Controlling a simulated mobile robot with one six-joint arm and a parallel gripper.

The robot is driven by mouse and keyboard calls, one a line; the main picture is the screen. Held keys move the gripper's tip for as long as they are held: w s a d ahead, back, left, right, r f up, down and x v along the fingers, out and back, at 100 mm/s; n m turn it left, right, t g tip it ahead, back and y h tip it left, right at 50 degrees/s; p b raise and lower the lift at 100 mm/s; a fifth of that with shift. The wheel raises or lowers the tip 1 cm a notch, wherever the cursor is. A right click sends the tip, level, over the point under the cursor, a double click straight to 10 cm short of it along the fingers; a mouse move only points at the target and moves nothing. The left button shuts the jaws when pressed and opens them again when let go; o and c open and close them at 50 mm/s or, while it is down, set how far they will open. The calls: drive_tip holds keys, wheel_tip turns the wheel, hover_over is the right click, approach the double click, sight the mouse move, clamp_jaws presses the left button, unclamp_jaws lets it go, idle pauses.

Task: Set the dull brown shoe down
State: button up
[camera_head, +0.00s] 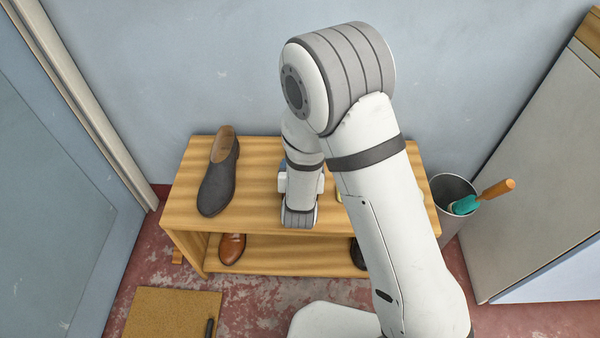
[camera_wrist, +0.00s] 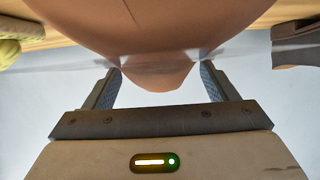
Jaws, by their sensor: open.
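The dull brown shoe (camera_wrist: 155,30) fills the upper middle of the wrist view, its rounded end reaching down between my fingers. My gripper (camera_wrist: 160,68) is open, with one finger on each side of that end. I cannot tell whether either finger touches the shoe. The wooden top (camera_wrist: 255,38) of the bench shows behind the shoe in the wrist view. In the head view my arm hides the brown shoe and the gripper's fingers, over the middle of the bench top (camera_head: 262,165).
A dark grey shoe (camera_head: 218,182) stands at the bench's left end. A yellow item (camera_head: 339,196) is partly hidden beside my arm. A shiny brown shoe (camera_head: 232,248) and a dark shoe (camera_head: 357,253) sit on the lower shelf. A metal bin (camera_head: 452,188) stands right.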

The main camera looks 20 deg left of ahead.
drive_tip(key=shift+r, duration=0.1)
drive_tip(key=c, duration=1.4)
